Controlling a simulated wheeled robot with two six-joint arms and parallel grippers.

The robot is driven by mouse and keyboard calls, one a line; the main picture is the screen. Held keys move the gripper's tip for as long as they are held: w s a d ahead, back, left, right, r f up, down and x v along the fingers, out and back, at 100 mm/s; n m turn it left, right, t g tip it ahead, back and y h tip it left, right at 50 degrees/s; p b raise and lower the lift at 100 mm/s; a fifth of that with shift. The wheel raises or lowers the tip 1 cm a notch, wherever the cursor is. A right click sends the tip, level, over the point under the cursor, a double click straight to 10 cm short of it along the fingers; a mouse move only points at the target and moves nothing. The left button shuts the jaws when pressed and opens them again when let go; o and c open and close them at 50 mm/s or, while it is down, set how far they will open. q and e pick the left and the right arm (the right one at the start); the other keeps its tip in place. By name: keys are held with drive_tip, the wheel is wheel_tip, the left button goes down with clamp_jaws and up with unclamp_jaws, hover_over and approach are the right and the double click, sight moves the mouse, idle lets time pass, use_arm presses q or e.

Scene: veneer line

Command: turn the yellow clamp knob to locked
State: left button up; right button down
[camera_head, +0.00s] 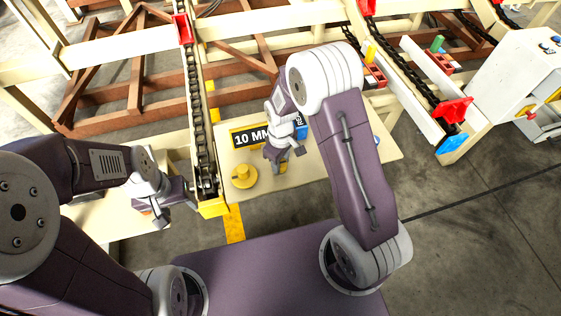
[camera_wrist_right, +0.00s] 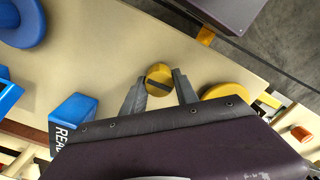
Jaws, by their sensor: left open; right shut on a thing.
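A small round yellow knob (camera_wrist_right: 158,76) with a dark bar across its face sits between the fingertips of my right gripper (camera_wrist_right: 159,84) in the right wrist view. The right gripper is shut on it. In the head view the right gripper (camera_head: 284,154) points down at the beige table, and the knob (camera_head: 283,168) is partly hidden behind it. A larger yellow disc with a raised top (camera_head: 243,176) stands on the table to the left, apart from this gripper; its edge shows in the wrist view (camera_wrist_right: 225,97). My left gripper (camera_head: 161,219) is open and empty, left of the table.
The beige table (camera_head: 325,166) carries a "10 MM" plate (camera_head: 249,136) and a blue lettered block (camera_wrist_right: 74,109). A chain conveyor rail (camera_head: 199,120) runs along the table's left side. A white control box (camera_head: 510,75) stands at right. Open floor lies at lower right.

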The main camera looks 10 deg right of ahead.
drive_tip(key=m+p, duration=0.3)
drive_tip(key=shift+r+m, duration=0.2)
drive_tip(key=shift+m, duration=0.1)
drive_tip(key=m+p, duration=0.2)
drive_tip(key=m, duration=0.2)
drive_tip(key=shift+d+m, duration=0.1)
drive_tip(key=shift+m, duration=0.2)
drive_tip(key=m+p, duration=0.2)
drive_tip(key=m, duration=0.2)
drive_tip(key=shift+m, duration=0.3)
drive_tip(key=shift+d+f+m+p, duration=0.15)
drive_tip(key=shift+m+p, duration=0.6)
drive_tip(key=shift+m, duration=1.75)
drive_tip(key=c, duration=0.9)
unclamp_jaws()
drive_tip(key=shift+c, duration=0.2)
